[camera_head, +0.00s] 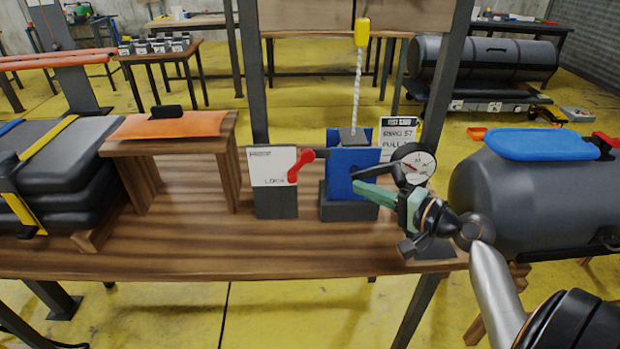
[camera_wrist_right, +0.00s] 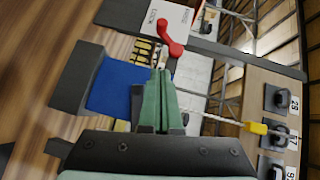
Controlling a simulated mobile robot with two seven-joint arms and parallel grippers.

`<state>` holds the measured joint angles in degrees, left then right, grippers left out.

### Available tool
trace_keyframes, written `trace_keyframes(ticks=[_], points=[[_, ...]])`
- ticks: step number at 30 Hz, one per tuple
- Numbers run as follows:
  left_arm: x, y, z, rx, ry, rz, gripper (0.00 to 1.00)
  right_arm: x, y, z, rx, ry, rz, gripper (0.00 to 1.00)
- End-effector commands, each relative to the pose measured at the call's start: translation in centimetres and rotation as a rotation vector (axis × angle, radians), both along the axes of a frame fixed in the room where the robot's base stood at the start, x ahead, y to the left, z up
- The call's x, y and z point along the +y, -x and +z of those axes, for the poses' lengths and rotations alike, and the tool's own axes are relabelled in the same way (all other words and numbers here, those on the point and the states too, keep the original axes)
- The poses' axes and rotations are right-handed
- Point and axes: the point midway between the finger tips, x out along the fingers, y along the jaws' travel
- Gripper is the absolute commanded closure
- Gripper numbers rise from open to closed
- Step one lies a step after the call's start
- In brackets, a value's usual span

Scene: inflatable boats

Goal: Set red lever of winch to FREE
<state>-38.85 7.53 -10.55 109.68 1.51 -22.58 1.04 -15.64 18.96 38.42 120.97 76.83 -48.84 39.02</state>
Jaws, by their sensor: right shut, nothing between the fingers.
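The winch (camera_head: 349,170) is a blue block on a dark base, standing on the wooden bench. Its red lever (camera_head: 300,166) is on the left, in front of a white label plate (camera_head: 272,167) with a "LOCK" marking, and slants up to the right. In the right wrist view the red lever (camera_wrist_right: 169,37) lies just beyond my fingertips, with the blue block (camera_wrist_right: 120,85) beside them. My right gripper (camera_head: 358,184) is shut and empty, in front of the blue block and right of the lever, apart from the lever. My left gripper is not in view.
A round gauge (camera_head: 414,164) stands right of the winch, near my right wrist. A rope with a yellow piece (camera_head: 362,32) hangs above the winch. A grey cylinder (camera_head: 540,190) is at right, an orange-topped wooden stand (camera_head: 168,126) at left. The bench front (camera_head: 250,262) is clear.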

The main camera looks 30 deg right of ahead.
Motion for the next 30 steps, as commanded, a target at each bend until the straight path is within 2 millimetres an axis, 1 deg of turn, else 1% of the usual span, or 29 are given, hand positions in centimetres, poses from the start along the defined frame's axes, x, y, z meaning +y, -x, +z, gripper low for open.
trace_keyframes(ticks=[5,12,17,19,24,30], points=[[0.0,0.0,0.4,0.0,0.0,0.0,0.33,0.5,-2.1,-0.1,-0.004,-0.002,0.0,1.0],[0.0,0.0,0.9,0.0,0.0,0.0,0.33,1.6,-6.8,-0.8,-0.003,-0.002,0.0,1.0],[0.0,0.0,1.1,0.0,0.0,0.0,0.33,2.3,-9.8,-1.2,-0.001,-0.003,0.001,1.0],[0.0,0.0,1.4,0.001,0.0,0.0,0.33,3.5,-10.2,-1.4,-0.001,-0.004,0.002,1.0],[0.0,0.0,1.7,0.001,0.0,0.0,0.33,5.0,-11.1,-2.0,0.0,-0.001,0.0,1.0],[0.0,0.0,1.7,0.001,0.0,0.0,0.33,5.5,-11.4,-2.2,0.001,0.001,-0.001,1.0]])
